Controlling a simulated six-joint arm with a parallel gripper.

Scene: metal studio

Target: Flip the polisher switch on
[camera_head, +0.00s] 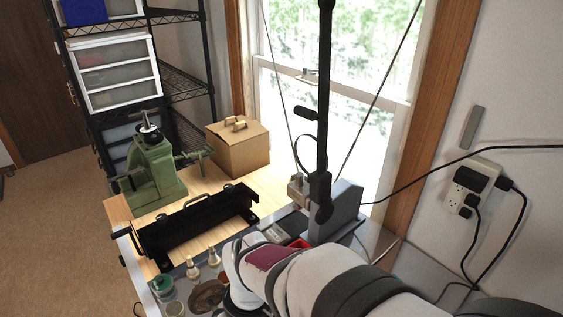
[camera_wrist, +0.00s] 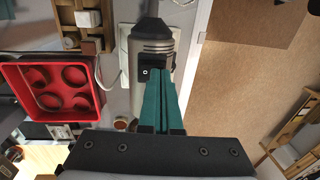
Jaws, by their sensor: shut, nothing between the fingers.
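In the wrist view, the polisher (camera_wrist: 151,36) is a grey cylindrical body with dark bands. A small black switch (camera_wrist: 146,72) with a white mark sits on its side. My gripper (camera_wrist: 160,66) has teal fingers, which are shut with nothing between them. The fingertips are right beside or over the switch in the picture; I cannot tell whether they touch it. The fingers hide part of the polisher body. The switch position, on or off, is not clear. In the head view my arm covers the lower right, and the gripper and switch are hidden.
A red tray with round recesses (camera_wrist: 62,87) lies left of the polisher. The bench holds a green machine (camera_head: 152,172), a black trough (camera_head: 195,228), a cardboard box (camera_head: 240,146) and small jars (camera_head: 163,283). A wall outlet (camera_head: 468,190) with black cords is at right.

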